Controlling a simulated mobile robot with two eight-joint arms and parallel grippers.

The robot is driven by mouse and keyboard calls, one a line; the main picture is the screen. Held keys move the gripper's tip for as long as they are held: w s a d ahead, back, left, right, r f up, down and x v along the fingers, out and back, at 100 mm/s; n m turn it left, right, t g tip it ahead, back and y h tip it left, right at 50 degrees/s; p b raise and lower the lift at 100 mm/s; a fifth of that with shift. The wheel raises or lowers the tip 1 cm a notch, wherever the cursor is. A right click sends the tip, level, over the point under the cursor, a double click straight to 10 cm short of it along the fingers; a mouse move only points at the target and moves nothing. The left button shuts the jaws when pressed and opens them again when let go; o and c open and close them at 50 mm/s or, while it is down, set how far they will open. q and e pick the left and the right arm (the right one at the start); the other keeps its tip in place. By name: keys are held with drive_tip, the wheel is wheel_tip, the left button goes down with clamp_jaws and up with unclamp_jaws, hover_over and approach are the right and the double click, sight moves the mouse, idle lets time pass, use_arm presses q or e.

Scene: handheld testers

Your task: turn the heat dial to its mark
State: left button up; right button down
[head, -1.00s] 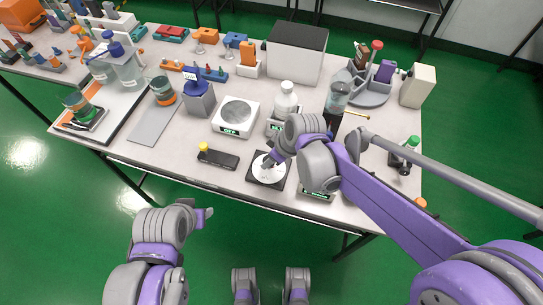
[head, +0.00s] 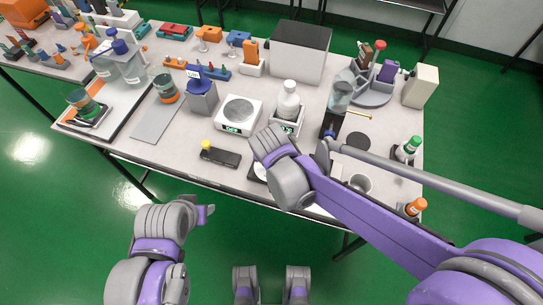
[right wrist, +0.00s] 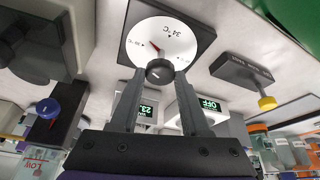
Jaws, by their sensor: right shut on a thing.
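The heat dial has a white round face on a black square plate (right wrist: 199,29) in the right wrist view. A red pointer (right wrist: 154,48) shows above its dark knob (right wrist: 158,72), left of the printed 34 °C label (right wrist: 181,32). My right gripper (right wrist: 156,82) is shut on the knob, one finger on each side.
A black device with a yellow knob (head: 220,155) lies left of the dial. Behind are a white scale (head: 238,115) and a white bottle (head: 289,99) on another scale. A beaker (head: 360,184) and an orange-capped bottle (head: 413,208) stand to the right, near my right arm.

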drive_tip(key=m, duration=0.2)
drive_tip(key=m+h, duration=0.1)
drive_tip(key=m, duration=0.1)
drive_tip(key=m+g+h, duration=0.1)
drive_tip(key=m, duration=0.1)
drive_tip(key=shift+a+m, duration=0.25)
drive_tip(key=shift+m, duration=0.05)
drive_tip(key=m+h, duration=0.1)
drive_tip(key=m, duration=0.1)
drive_tip(key=m+g, duration=0.1)
drive_tip(key=m, duration=0.2)
drive_tip(key=shift+w+a+f+m+h, duration=0.1)
drive_tip(key=shift+w+a+m+h, duration=0.1)
drive_tip(key=shift+m+h, duration=0.15)
drive_tip(key=shift+g, duration=0.3)
drive_tip(key=shift+c, duration=1.9)
unclamp_jaws()
drive_tip(key=shift+p, duration=0.3)
drive_tip(key=v, duration=1.1)
drive_tip(key=shift+p, duration=0.4)
